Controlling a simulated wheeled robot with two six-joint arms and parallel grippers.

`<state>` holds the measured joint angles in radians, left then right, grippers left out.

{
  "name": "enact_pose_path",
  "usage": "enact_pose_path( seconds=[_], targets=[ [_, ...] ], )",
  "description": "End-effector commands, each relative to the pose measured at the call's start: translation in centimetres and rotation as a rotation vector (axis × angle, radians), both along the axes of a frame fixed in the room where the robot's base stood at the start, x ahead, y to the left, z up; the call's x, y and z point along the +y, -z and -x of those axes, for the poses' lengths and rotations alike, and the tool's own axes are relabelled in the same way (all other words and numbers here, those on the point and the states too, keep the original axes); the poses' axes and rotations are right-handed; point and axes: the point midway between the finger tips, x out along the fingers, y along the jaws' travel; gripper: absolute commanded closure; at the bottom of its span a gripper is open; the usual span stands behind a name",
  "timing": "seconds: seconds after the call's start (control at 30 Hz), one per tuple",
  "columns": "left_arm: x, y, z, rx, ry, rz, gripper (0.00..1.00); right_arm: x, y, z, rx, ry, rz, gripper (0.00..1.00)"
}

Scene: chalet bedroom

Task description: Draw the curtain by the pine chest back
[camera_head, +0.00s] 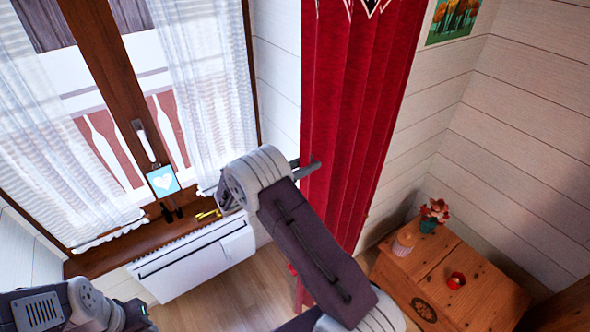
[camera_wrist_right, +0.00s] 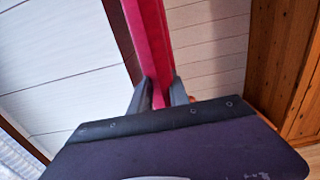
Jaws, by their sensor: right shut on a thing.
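The red curtain (camera_head: 350,110) hangs in folds to the right of the window, against the white plank wall. My right gripper (camera_head: 308,168) is at the curtain's left edge, about halfway down the visible cloth. In the right wrist view the gripper (camera_wrist_right: 160,92) is shut on a narrow fold of the curtain (camera_wrist_right: 151,45). The pine chest (camera_head: 455,285) stands at the lower right, right of the curtain. My left arm shows at the bottom left, but its gripper fingers cannot be made out.
The window has a brown frame (camera_head: 105,85) and sheer white curtains (camera_head: 205,70). A white radiator (camera_head: 195,262) is below the sill. A picture (camera_head: 453,20) hangs above.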

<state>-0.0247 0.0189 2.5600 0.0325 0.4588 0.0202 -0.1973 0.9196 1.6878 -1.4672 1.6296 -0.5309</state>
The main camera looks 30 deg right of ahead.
Motion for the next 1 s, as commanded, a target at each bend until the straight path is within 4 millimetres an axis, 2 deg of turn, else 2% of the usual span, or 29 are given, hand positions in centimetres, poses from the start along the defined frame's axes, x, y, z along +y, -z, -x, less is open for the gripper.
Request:
enact_pose_path(
  seconds=[0.03,0.2,0.4,0.6,0.97,1.0],
  targets=[
    [0.0,0.2,0.0,0.0,0.0,0.0,0.64,-1.4,0.1,0.1,0.001,0.007,0.0,1.0],
    [0.0,0.7,0.0,0.0,0.0,0.0,0.64,-5.4,0.1,-0.3,0.0,0.005,0.0,1.0],
    [0.0,1.3,0.0,0.0,0.0,0.0,0.64,-8.8,0.2,-0.6,0.0,0.004,-0.001,1.0],
    [0.0,1.5,0.0,0.0,0.0,0.0,0.64,-10.3,0.1,-0.8,0.001,0.001,-0.001,1.0],
    [0.0,1.5,0.0,0.0,0.0,0.0,0.64,-10.4,0.1,-0.8,0.002,0.001,-0.001,1.0],
    [0.0,1.5,0.0,0.0,0.0,0.0,0.64,-10.4,0.1,-0.8,0.002,0.001,-0.001,0.7]
  ],
)
